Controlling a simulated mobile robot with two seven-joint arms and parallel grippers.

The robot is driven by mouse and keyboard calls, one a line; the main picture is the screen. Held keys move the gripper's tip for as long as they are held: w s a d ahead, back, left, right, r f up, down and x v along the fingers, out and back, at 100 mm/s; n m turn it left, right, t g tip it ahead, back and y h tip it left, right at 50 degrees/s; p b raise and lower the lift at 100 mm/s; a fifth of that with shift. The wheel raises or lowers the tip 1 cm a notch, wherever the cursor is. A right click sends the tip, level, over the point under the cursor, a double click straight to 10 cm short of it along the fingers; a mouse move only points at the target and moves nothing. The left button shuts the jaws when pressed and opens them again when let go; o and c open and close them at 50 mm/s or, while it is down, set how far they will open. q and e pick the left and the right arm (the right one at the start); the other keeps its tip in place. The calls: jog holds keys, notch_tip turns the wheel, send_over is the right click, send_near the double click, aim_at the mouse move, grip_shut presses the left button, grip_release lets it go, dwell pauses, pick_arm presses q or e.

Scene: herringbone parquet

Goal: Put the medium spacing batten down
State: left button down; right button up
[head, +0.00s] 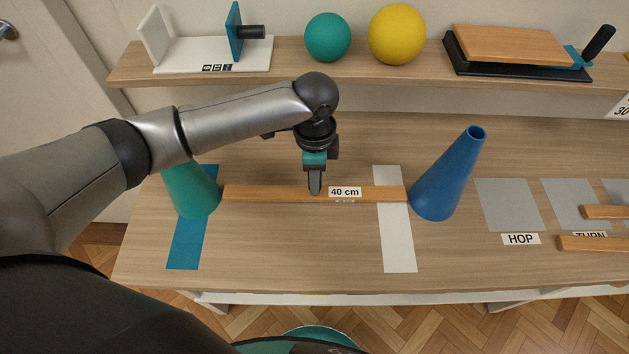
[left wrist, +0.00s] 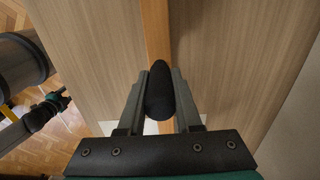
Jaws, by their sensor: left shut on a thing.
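The medium spacing batten (head: 270,193) is a long wooden bar with a white "40 cm" label. It spans from the green cone (head: 192,190) to the blue cone (head: 446,178) in the head view, over the white strip (head: 397,240). My left gripper (head: 315,188) is shut on it near its middle. In the left wrist view the batten (left wrist: 155,35) runs up from between the fingers (left wrist: 160,95). I cannot tell whether it touches the table. A small dark and teal part of mine (left wrist: 45,110), perhaps the right gripper, shows in the left wrist view.
A blue strip (head: 187,245) lies by the green cone. Grey patches (head: 508,205) and other battens (head: 590,244) lie to the right. A back shelf (head: 360,73) holds a green ball (head: 327,37), a yellow ball (head: 397,34) and two devices. The table's front middle is clear.

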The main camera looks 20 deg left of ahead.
pick_arm(q)
jog(key=shift+f, duration=0.75)
jog(key=c, duration=0.6)
grip_release()
jog(key=shift+f, duration=0.1)
notch_tip(320, 180, up, 12)
jog(key=p, duration=0.3)
